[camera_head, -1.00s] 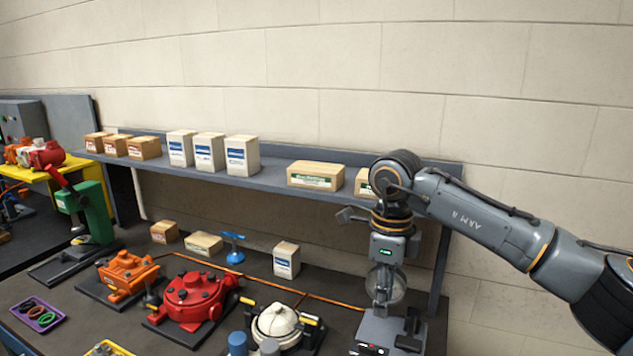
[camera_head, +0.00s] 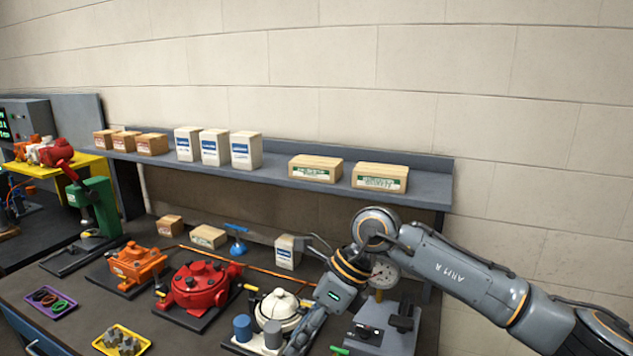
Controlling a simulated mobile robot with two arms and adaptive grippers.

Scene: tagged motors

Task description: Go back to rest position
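My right arm comes in from the right, with its wrist bent down over the front right of the bench. My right gripper (camera_head: 303,334) points down and left, by the white-topped motor (camera_head: 277,312) and near the bottom edge of the picture. Its fingertips are not clearly visible, so I cannot tell whether it is open, shut or holding anything. My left gripper and arm are not in view.
A red motor (camera_head: 199,287) and an orange motor (camera_head: 137,265) stand on the bench. A gauge stand (camera_head: 385,273) is just right of my wrist. Boxes line the shelf (camera_head: 270,180) behind. A yellow tray (camera_head: 121,341) and a purple tray (camera_head: 50,301) lie at front left.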

